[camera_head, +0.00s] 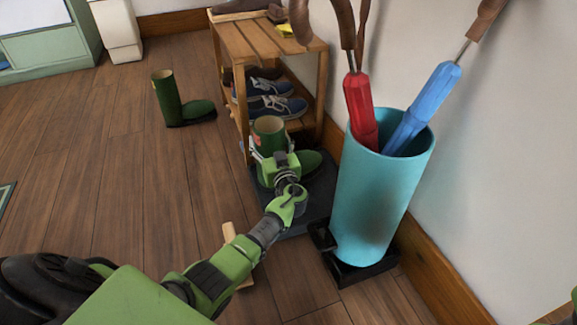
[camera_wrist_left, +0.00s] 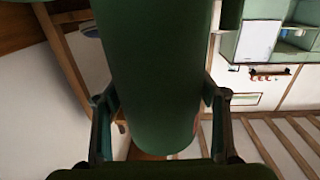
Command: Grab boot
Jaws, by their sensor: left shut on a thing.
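A green boot (camera_head: 308,160) stands upright on the dark mat by the wooden shoe rack, its tan-lined opening facing up. My left gripper (camera_head: 268,158) is shut on its shaft. In the left wrist view, the boot's green shaft (camera_wrist_left: 155,75) fills the middle, with a finger of the gripper (camera_wrist_left: 158,112) on each side. The arm hides part of the boot in the head view. A second green boot (camera_head: 168,92) stands on the wood floor to the left, apart from the rack. My right gripper is not in view.
The shoe rack (camera_head: 246,38) holds blue sneakers (camera_head: 275,106) and other shoes. A turquoise umbrella stand (camera_head: 375,200) with red and blue umbrellas is close on the right, by the wall. The dark mat (camera_head: 322,185) lies under the held boot. Open floor lies to the left.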

